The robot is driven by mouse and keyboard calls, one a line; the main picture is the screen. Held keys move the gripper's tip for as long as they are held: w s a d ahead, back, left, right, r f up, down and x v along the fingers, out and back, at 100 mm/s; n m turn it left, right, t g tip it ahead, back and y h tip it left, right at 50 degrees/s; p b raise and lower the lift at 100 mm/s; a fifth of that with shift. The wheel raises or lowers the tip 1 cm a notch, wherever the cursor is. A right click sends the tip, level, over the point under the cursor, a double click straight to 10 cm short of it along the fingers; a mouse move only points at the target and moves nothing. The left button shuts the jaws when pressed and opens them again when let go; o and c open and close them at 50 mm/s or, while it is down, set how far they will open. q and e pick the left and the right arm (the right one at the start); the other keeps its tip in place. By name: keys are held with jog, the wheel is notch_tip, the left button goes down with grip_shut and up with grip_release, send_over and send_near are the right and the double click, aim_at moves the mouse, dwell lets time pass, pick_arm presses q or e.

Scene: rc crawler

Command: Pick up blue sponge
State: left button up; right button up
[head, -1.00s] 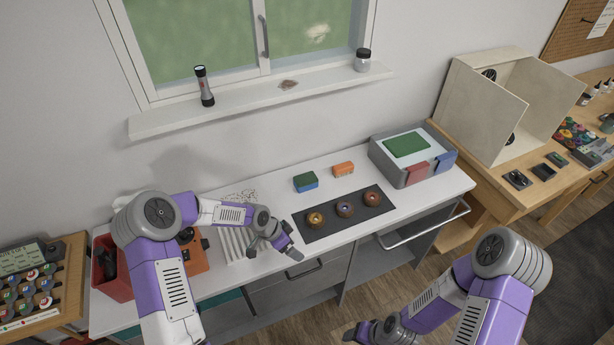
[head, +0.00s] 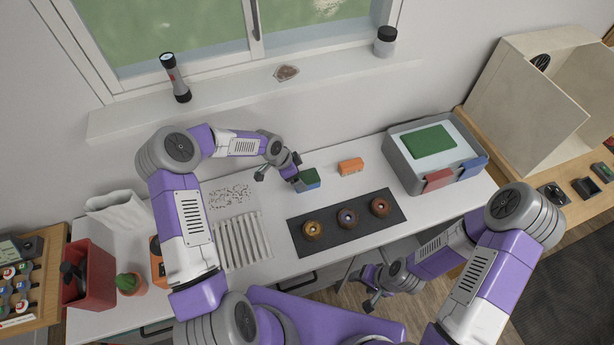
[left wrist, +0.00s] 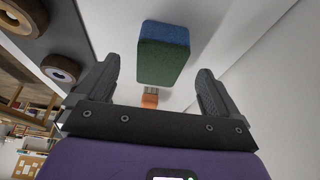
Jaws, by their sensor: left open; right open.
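The blue sponge (head: 308,180) has a green top layer and lies on the white counter behind the dark mat. In the left wrist view the sponge (left wrist: 163,52) stands beyond and between my fingers, with its blue side toward the top of the picture. My left gripper (head: 279,177) is open, just left of the sponge. My right gripper (head: 369,289) is low in front of the counter, open and away from the sponge.
An orange block (head: 350,166) lies right of the sponge. A dark mat (head: 338,240) with several ring-shaped wheels lies in front. A grey bin (head: 395,160) with a green pad stands at right. A white slatted rack (head: 242,242) is at left. The windowsill (head: 235,100) runs above.

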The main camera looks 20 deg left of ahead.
aim_at(302, 179)
pick_arm(q)
jog(key=shift+x, duration=2.6)
jog(key=shift+w, duration=0.15)
jog(key=shift+c, duration=0.4)
jog(key=c, duration=0.9)
